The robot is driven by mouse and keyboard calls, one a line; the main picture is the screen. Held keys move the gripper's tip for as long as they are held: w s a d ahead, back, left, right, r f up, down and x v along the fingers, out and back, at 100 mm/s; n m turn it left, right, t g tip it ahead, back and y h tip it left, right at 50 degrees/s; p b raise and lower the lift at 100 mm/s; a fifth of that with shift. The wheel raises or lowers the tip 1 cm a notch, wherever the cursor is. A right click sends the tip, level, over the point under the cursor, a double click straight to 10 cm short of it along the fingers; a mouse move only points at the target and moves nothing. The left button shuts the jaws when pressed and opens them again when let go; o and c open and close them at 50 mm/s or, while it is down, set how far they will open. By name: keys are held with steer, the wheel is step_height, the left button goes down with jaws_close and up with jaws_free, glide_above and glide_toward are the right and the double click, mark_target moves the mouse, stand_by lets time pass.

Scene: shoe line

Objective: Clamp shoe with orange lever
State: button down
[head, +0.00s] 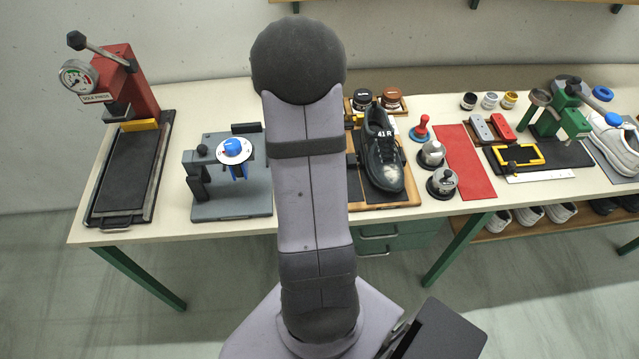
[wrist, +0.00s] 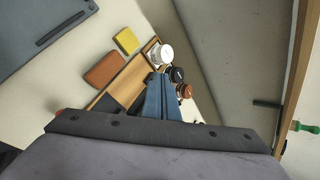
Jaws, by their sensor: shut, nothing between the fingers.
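The dark shoe marked 41 R (head: 383,152) lies on a wooden-edged stand (head: 400,204) on the bench, just right of my arm in the head view. A small yellow-orange part (head: 358,117) shows beside the shoe's far end; I cannot tell whether it is the lever. My arm covers the area left of the shoe. My gripper (wrist: 162,82) shows two blue fingers together in the wrist view, shut and empty, over or near a wooden tray (wrist: 118,88). It is hidden behind my arm in the head view. The shoe does not show in the wrist view.
Jars (wrist: 160,53) stand by the tray, near a brown block (wrist: 104,71) and yellow block (wrist: 126,41). Left in the head view are a red press (head: 133,85) and blue-dial fixture (head: 231,190). Round weights (head: 442,183) and a red mat (head: 466,165) lie right of the shoe.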

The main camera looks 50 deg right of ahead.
steer(key=s+a+f+m+t+y+b, duration=0.1)
steer(key=s+f+m+y+b, duration=0.1)
steer(key=s+f, duration=0.2)
steer(key=s+a+f+m+t+y+b, duration=0.1)
steer(key=s+a+f+m+y+b, duration=0.1)
steer(key=f, duration=0.4)
steer(key=s+a+f+m+t+y+b, duration=0.1)
steer(key=s+f+m+y+b, duration=0.2)
steer(key=s+f, duration=0.3)
steer(key=shift+s+a+f+m+y+b, duration=0.1)
steer(key=shift+s+a+m+y+b, duration=0.25)
steer(key=shift+m, duration=0.35)
steer(key=s+a+m+t+y+b, duration=0.1)
steer(key=m, duration=0.1)
steer(key=s+a+f+m+t+b, duration=0.1)
steer(key=s+a+m+b, duration=0.1)
steer(key=s+a+f+m+t+y+b, duration=0.1)
steer(key=s+a+m+t, duration=0.1)
steer(key=shift+a+f+y, duration=0.2)
steer(key=shift+f+y, duration=0.05)
steer(key=shift+y, duration=0.1)
steer(key=s+a+r+m+t+b, duration=0.3)
steer(key=s+m+t, duration=0.2)
steer(key=m, duration=0.1)
steer(key=shift+a+m+b, duration=0.3)
steer(key=shift+b, duration=0.05)
steer(key=shift+y, duration=0.4)
